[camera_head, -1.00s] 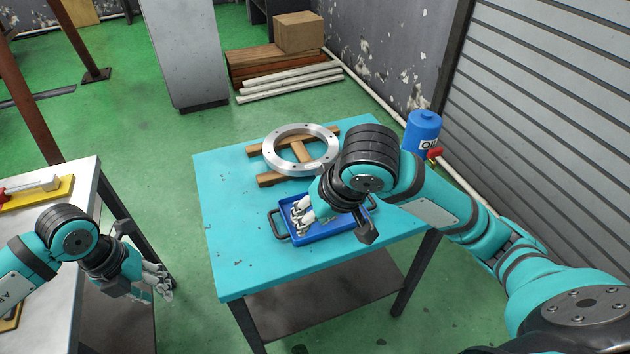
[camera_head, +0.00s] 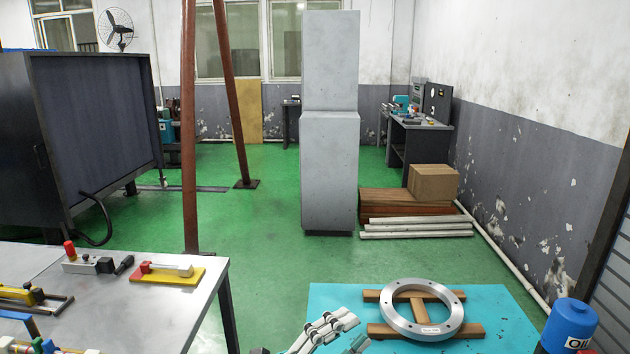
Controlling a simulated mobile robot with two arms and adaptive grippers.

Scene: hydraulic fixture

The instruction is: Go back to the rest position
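My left gripper (camera_head: 334,332) shows at the bottom edge in the middle. Its grey jointed fingers stick up toward the right, straight and apart from a small piece beside them, with nothing between them. Its palm and arm are cut off by the frame. It appears just in front of the left part of the turquoise table (camera_head: 340,298). My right gripper is out of view. The metal ring (camera_head: 388,318) lies on a wooden support (camera_head: 470,331) on the turquoise table. The blue tray is out of view.
A metal workbench (camera_head: 140,315) with coloured fixtures (camera_head: 170,272) stands at the left. A blue oil can (camera_head: 570,325) stands at the right. A grey cabinet (camera_head: 330,175), a cardboard box (camera_head: 433,183) and white pipes (camera_head: 415,229) are behind. Green floor lies open between.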

